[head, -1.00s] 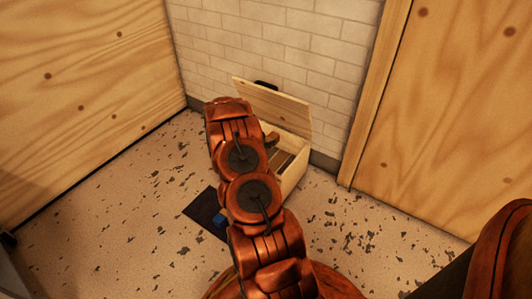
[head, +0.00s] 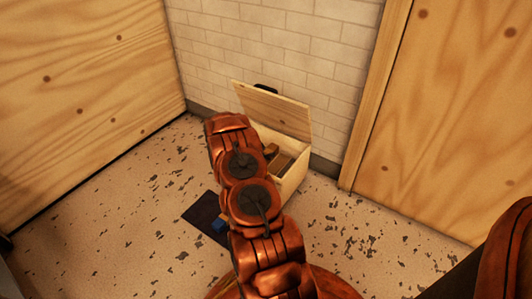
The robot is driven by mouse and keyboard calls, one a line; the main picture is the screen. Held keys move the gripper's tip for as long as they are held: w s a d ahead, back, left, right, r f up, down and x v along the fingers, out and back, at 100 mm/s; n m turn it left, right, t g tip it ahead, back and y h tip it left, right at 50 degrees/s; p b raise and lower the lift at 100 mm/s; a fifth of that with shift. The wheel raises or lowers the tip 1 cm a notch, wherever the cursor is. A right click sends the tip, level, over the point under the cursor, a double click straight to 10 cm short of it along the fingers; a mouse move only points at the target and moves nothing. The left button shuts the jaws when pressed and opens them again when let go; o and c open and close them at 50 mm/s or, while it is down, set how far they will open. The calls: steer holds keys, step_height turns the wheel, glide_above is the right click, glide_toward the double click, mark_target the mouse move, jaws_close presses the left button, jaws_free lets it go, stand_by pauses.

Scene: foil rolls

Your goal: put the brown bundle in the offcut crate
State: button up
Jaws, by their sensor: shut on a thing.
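The offcut crate (head: 293,180) is a pale wooden box against the brick wall, with its hinged lid (head: 275,109) standing open. A small brown piece (head: 271,150) shows at the crate's opening, just right of my arm. It may be part of the brown bundle, but too little of it shows to be sure. My copper-coloured arm covers the left part of the crate. My gripper is hidden behind the arm, so its contact with the brown piece does not show.
Brown and dark pieces (head: 281,164) lie inside the crate. A dark mat (head: 203,213) with a blue object (head: 219,227) on it lies on the speckled floor, partly behind my arm. Large wooden panels stand left (head: 80,90) and right (head: 450,120). Floor right of the crate is clear.

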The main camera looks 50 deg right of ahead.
steer(key=shift+f, duration=0.25)
steer(key=o, duration=1.2)
